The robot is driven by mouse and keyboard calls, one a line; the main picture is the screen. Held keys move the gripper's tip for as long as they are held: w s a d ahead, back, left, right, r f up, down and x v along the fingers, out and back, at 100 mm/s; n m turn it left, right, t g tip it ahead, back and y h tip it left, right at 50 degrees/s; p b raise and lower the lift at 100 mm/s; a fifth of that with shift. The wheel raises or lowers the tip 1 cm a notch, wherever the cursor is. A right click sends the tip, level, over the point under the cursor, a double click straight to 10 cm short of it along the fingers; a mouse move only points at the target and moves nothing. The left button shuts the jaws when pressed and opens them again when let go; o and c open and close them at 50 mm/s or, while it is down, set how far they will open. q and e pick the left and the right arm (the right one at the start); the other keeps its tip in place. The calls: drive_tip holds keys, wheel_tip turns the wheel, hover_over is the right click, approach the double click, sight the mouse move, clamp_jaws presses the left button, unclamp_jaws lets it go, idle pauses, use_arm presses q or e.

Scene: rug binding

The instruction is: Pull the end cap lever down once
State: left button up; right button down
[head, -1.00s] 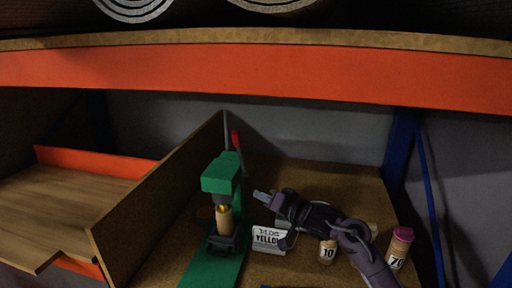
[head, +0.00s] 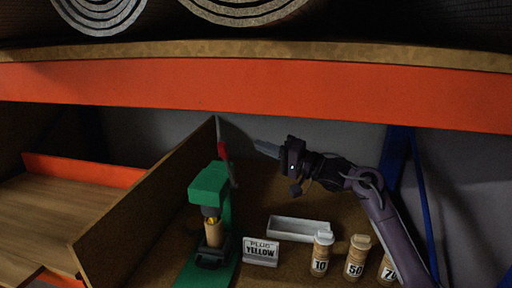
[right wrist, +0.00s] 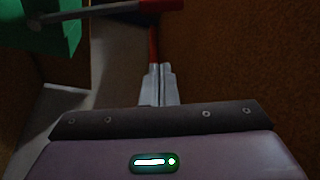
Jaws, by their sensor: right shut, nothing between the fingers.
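The green press (head: 208,190) stands on the board left of centre, with a tan plug (head: 213,234) upright under its head. Its lever stands up behind it, a grey rod with a red grip (head: 222,151). My right gripper (head: 264,148) is shut and empty, its fingertips pointing left, a little right of the grip and apart from it in the head view. In the right wrist view the shut fingertips (right wrist: 158,72) show below the grey lever rod (right wrist: 115,9), with the green press at upper left. My left gripper is not in view.
A sign reading "PLUG YELLOW" (head: 261,251) stands right of the press. Behind it lies a pale tray (head: 299,229). Jars marked 10 (head: 320,254), 50 (head: 356,257) and 70 stand at right. A brown partition (head: 140,200) rises left of the press; an orange beam (head: 256,92) crosses above.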

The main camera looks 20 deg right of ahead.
sight(223, 151)
drive_tip(key=w+a+p, duration=0.3)
drive_tip(key=a+p, duration=0.2)
drive_tip(key=a, duration=0.2)
drive_tip(key=shift+w+a+f, duration=0.15)
drive_tip(key=shift+w+f, duration=0.1)
drive_tip(key=shift+s+f, duration=0.1)
idle(0.4)
